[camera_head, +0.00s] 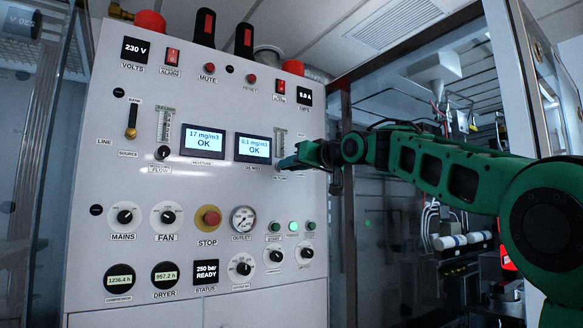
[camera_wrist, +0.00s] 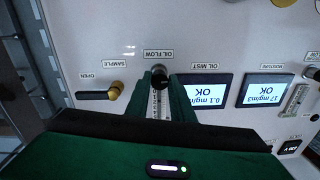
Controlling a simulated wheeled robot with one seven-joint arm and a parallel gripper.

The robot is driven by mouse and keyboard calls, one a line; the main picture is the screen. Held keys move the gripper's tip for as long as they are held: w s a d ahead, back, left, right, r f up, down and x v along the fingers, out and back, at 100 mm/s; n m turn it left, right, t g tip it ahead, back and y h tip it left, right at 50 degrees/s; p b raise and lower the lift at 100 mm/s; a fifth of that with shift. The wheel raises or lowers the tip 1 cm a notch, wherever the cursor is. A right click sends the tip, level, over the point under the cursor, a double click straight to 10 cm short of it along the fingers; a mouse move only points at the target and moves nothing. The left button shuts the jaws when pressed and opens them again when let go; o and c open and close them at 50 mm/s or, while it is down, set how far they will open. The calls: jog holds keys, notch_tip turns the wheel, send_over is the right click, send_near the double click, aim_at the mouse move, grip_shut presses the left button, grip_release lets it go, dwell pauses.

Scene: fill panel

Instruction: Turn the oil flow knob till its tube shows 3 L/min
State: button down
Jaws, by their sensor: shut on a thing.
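The oil flow knob (camera_wrist: 158,72) is a small black knob beside its OIL FLOW label, in the upside-down wrist view. My green gripper (camera_wrist: 160,79) is shut on it, one finger on each side. In the head view my gripper (camera_head: 287,163) reaches the panel from the right and covers the knob. The oil flow tube (camera_head: 281,141) stands just above the gripper there. In the wrist view the tube (camera_wrist: 159,104) shows between the fingers, partly hidden. Its reading is too small to tell in both views.
The oil mist display (camera_head: 253,148) reads 0.1 mg/m3 OK, left of my gripper. The moisture display (camera_head: 203,144) and another flow tube (camera_head: 164,125) with a black knob (camera_head: 162,153) are farther left. A sample valve (camera_wrist: 116,89) with a brass end lies near the gripper.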

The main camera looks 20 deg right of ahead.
jog(key=n, duration=1.3)
jog(key=shift+h, duration=0.3)
dwell(0.4)
jog(key=c, duration=1.5)
grip_release()
jog(key=shift+c, duration=0.2)
jog(key=shift+s+d, duration=0.1)
jog(key=v, duration=1)
jog(key=shift+s, duration=0.15)
